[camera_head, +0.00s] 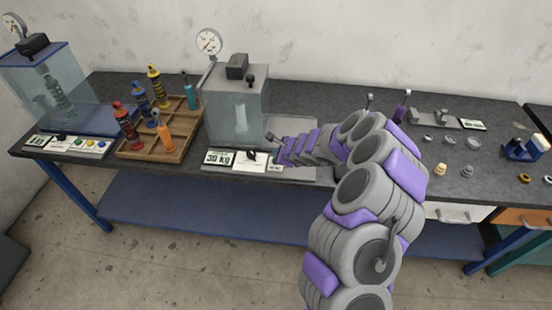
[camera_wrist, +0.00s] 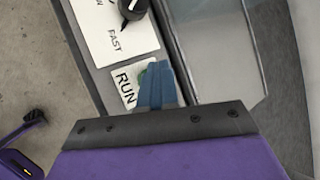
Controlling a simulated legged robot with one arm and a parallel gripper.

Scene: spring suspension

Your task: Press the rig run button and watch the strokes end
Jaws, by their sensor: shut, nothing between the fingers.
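The rig is a clear-walled chamber (camera_head: 237,118) with a grey top. Its front strip carries a display reading 30 kg (camera_head: 219,157) and a black knob (camera_head: 252,155). My gripper (camera_head: 271,137) is at the right end of that strip. In the wrist view, the shut, empty blue fingers (camera_wrist: 156,82) are over the RUN label plate (camera_wrist: 125,88). The knob (camera_wrist: 131,8) sits above the word FAST.
A wooden tray (camera_head: 150,153) with several coloured shock absorbers stands left of the rig. A second chamber (camera_head: 50,92) with a spring and a button panel (camera_head: 68,145) is at far left. Small parts and a blue holder (camera_head: 524,149) lie on the right. A gauge (camera_head: 209,41) stands behind.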

